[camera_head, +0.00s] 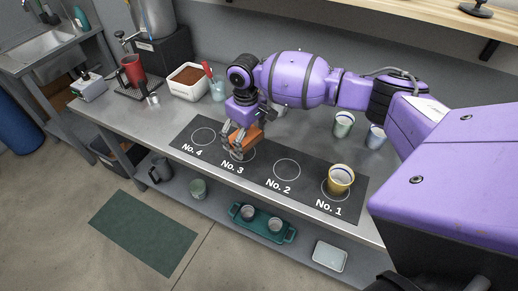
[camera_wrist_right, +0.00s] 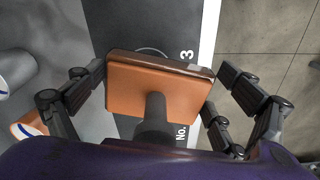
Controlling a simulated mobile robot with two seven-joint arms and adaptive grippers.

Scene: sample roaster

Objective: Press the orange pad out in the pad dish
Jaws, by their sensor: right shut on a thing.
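My right gripper (camera_head: 240,140) is shut on the orange pad (camera_head: 250,137), over the No. 3 circle of the black mat (camera_head: 263,178). In the right wrist view the orange pad (camera_wrist_right: 150,92) sits between the fingers of my right gripper (camera_wrist_right: 160,88). A dark stem shows in front of its face, and the mat lies beyond it. I cannot tell whether the pad touches the mat. A pale shallow dish (camera_head: 330,256) stands empty on the lower shelf at front right; I cannot tell for sure that it is the pad dish. My left gripper is not in view.
A yellow cup (camera_head: 340,180) stands on No. 1. A white box of brown grounds (camera_head: 188,80) is at left. A teal tray (camera_head: 262,224) with two cups is on the shelf. Circles No. 2 and No. 4 are clear.

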